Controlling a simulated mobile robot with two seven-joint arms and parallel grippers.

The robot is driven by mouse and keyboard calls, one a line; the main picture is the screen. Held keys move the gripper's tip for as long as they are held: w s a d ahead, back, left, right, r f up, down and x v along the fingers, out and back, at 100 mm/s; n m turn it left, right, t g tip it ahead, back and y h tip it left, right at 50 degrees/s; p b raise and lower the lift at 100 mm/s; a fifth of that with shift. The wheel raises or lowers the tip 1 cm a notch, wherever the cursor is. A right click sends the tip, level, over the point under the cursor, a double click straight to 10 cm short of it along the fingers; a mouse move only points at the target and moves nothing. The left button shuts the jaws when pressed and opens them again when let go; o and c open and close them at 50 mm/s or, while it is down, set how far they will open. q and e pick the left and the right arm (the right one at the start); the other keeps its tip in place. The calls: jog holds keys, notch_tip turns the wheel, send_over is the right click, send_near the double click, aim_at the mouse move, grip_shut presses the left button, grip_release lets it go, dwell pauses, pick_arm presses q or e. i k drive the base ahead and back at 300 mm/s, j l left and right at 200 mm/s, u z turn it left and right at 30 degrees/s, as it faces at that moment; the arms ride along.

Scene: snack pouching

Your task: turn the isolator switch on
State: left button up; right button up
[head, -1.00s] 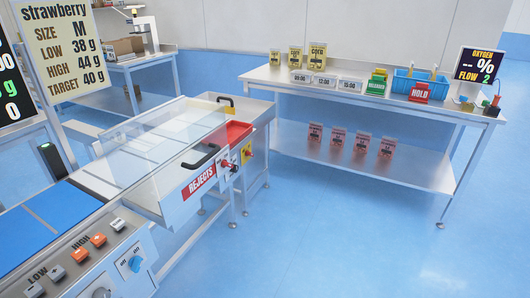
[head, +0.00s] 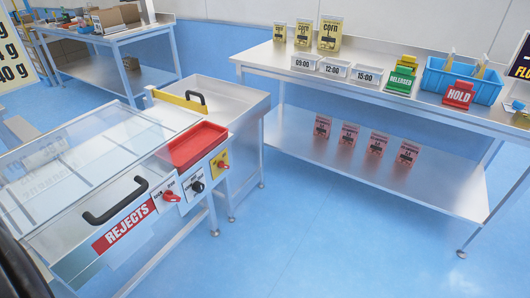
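A row of three small rotary switches sits on the front panel at the right end of the reject machine in the head view. The yellow plate with a small knob (head: 220,164) at the right end looks like an isolator switch, but its label and knob position are too small to read. Left of it are a black knob on a white plate (head: 197,187) and a red knob on a white plate (head: 168,195). Neither of my grippers is in view, and nothing touches the switches.
The clear-lidded rejects box (head: 125,237) has a black handle (head: 115,202). A red tray (head: 198,147) sits above the switches. A steel bench (head: 400,110) with pouches, a blue crate (head: 462,82) and signs stands right. Blue floor between is free.

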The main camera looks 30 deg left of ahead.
aim_at(221, 164)
jog(key=i+l+u, duration=0.1)
jog(key=i+u, duration=0.15)
jog(key=i, duration=0.2)
jog(key=i+l+u, duration=0.2)
jog(key=i, duration=0.3)
jog(key=i+l+u, duration=0.25)
jog(key=i, duration=0.2)
